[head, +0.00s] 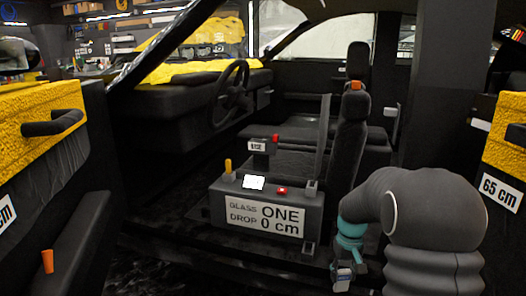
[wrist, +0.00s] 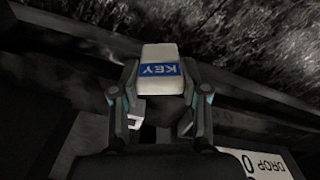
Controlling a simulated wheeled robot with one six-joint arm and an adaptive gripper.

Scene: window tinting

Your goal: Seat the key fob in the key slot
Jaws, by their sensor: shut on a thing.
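The key fob (wrist: 160,58) is a pale block with a blue band reading KEY. My gripper (wrist: 159,88) is shut on it, with one finger on each side in the wrist view. In the head view my gripper (head: 346,270) hangs low at the lower right, in front of and to the right of the console, with the fob (head: 344,279) at its end. A small post with a labelled plate (head: 257,146) stands behind the console; its lettering is too small to read surely. I cannot tell which opening is the key slot.
The dark console (head: 220,208) carries a sign reading GLASS ONE DROP 0 cm, a yellow knob (head: 228,167), a white screen (head: 253,182) and a red button (head: 282,190). A seat (head: 346,140) stands behind it. Yellow-trimmed door panels flank the opening, left (head: 35,105) and right.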

